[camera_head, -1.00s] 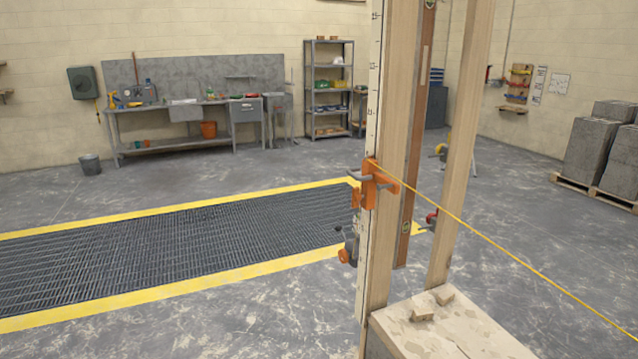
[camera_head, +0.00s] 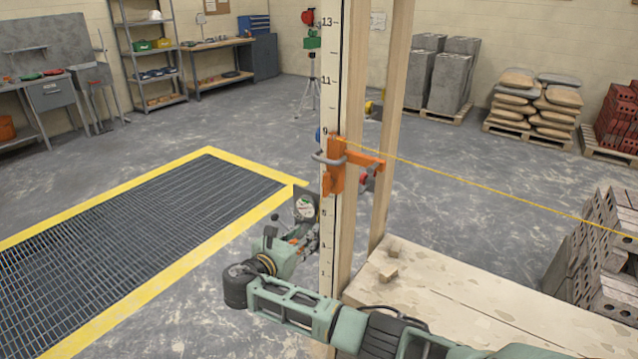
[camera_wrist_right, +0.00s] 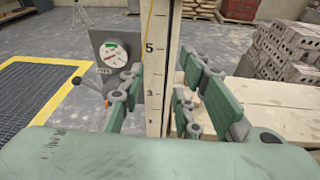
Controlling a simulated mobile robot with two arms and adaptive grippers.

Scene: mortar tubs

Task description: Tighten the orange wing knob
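A wooden post with a numbered scale (camera_head: 330,110) carries an orange line clamp (camera_head: 335,165) with a yellow string. Lower on the post is a round dial gauge (camera_head: 305,207), also in the right wrist view (camera_wrist_right: 118,52). My right gripper (camera_head: 304,238) is at the post just below the gauge. In the wrist view its fingers (camera_wrist_right: 158,98) are apart, one on each side of the scale. A small orange patch (camera_head: 292,241) shows by the fingers, probably the wing knob, mostly hidden. I cannot tell whether the fingers touch it. My left gripper is not in view.
A pale mortar-spotted slab (camera_head: 430,290) lies right of the post, with small chunks on it. A second upright (camera_head: 393,120) stands behind. Perforated bricks (camera_head: 600,260) are stacked at right. A floor grate with yellow edging (camera_head: 130,285) lies left.

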